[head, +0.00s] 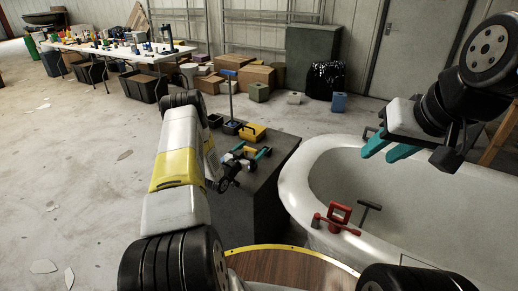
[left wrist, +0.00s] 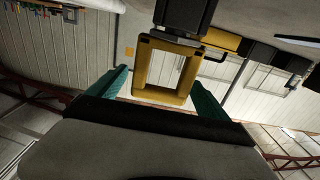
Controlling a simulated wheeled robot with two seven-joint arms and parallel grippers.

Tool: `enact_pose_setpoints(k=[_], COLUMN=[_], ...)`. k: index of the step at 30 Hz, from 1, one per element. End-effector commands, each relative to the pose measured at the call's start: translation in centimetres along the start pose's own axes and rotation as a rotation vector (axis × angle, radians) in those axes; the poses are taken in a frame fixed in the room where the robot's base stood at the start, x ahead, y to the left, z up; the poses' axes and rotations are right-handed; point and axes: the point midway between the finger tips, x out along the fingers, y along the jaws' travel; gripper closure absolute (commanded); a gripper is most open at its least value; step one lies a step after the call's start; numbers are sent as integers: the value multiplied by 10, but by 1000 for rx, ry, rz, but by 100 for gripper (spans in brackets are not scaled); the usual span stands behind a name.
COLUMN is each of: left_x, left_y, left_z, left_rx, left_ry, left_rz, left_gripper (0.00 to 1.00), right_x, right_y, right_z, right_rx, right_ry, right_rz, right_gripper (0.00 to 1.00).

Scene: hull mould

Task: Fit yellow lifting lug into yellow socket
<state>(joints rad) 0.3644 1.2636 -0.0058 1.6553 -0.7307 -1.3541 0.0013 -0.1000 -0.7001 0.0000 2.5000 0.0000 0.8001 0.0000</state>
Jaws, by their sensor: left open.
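The yellow lifting lug (left wrist: 143,68) is a rectangular loop with a dark block above it in the left wrist view. A small yellow part, seemingly the lug (head: 249,150), shows over the dark box in the head view. My left gripper (head: 248,155) is open there. In the left wrist view, the gripper's teal fingers (left wrist: 162,88) stand on either side of the loop, with gaps showing. My right gripper (head: 380,154) is open and empty above the white hull mould (head: 300,190). I cannot pick out the yellow socket for certain.
A red fitting (head: 338,216) stands on the mould's near rim, with a dark T-shaped piece (head: 368,208) beside it. A yellow tray (head: 253,131) and a blue-topped post (head: 230,95) are at the back of the dark box (head: 265,195). Open floor lies left.

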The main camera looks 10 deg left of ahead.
Motion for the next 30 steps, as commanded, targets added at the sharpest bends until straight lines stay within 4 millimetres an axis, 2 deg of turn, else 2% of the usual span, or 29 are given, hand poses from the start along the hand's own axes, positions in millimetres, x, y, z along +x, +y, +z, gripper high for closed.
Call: enact_pose_setpoints(k=[4,12,23,24,30], left_x=[15,17,17,17,17], left_y=[0,0,0,0,0], left_z=[0,1,1,0,0], left_rx=[0,-1,0,0,0], left_ry=[0,-1,-2,0,0], left_rz=[1,0,0,0,0], left_gripper=[11,13,84,88,88], right_x=[0,0,0,0,0], right_y=[0,0,0,0,0], right_z=[0,0,0,0,0], right_rx=[0,0,0,0,0], right_ry=[0,0,0,0,0], right_rz=[0,0,0,0,0], right_gripper=[64,64,64,64,64])
